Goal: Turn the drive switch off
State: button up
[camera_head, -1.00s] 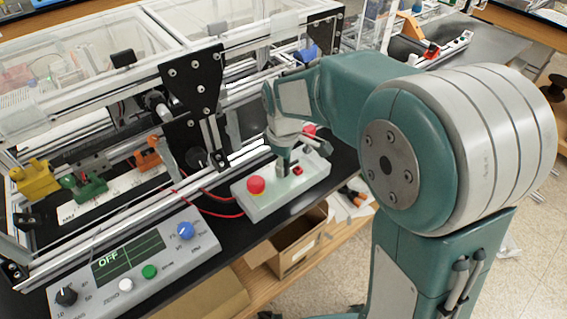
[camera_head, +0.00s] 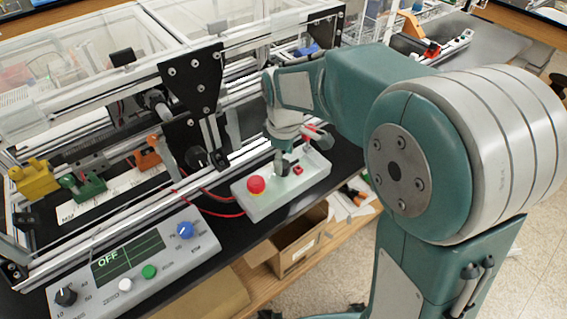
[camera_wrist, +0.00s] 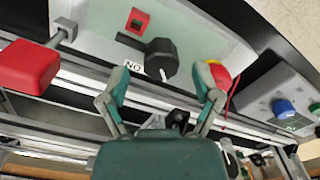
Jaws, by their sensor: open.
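A pale green switch box (camera_head: 262,203) stands on the black bench top. On it are a red mushroom button (camera_head: 256,184), a black knob (camera_wrist: 161,54) with a bar toward the picture's left, and a small red switch (camera_wrist: 137,20). The "ON" label shows upside down beside the knob in the wrist view, partly hidden. No label names the drive switch. My gripper (camera_wrist: 160,74) is open and empty, its fingers apart below the knob in the picture. In the head view my gripper (camera_head: 285,148) is just above the box, hiding part of its back.
A red-ended lever (camera_wrist: 28,65) sticks out beside the box. A grey control panel (camera_head: 150,290) has knobs, buttons and a display (camera_head: 128,257) reading "OFF". The aluminium extrusion frame (camera_head: 110,200) rises close behind. Red cables run left of the box.

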aim_at(284, 164)
notch_tip(284, 164, up, 10)
jog(key=shift+f, duration=0.25)
jog(key=shift+a, duration=0.1)
jog(key=s+d+m+t, duration=0.2)
jog(key=s+d+m, duration=0.4)
jog(key=s, duration=0.3)
jog(key=s+d+m+t, duration=0.3)
jog(key=s+d+m, duration=0.3)
jog(key=s, duration=0.4)
jog(key=shift+d+r+m+t, duration=0.2)
jog(key=shift+m+t, duration=0.1)
jog(key=shift+m, duration=0.2)
dwell(2.0)
